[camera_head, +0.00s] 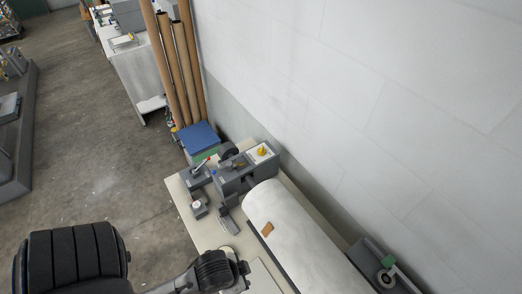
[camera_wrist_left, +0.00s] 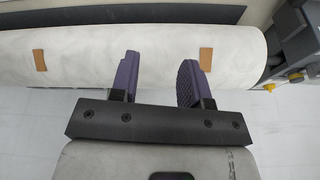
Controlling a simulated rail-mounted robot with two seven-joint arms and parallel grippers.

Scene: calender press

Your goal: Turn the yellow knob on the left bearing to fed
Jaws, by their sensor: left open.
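The yellow knob (camera_head: 263,151) sits on a pale plate on top of the grey left bearing housing (camera_head: 232,182), at the far end of the roller in the head view. The plate's markings are too small to read. In the left wrist view, the grey housing (camera_wrist_left: 298,40) shows at the right edge with small yellow parts; I cannot tell which is the knob. My left gripper (camera_wrist_left: 160,68) is open and empty, its purple fingers apart in front of the roller, away from the housing. In the head view my left wrist is at the bottom, fingers unclear. My right gripper is out of view.
The white roller (camera_head: 290,225) with tan patches runs toward the lower right, to another grey housing (camera_head: 380,268). Small devices, one with a red-tipped lever (camera_head: 196,175), stand near the left bearing. A wall is close behind; brown tubes (camera_head: 170,65) stand beyond.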

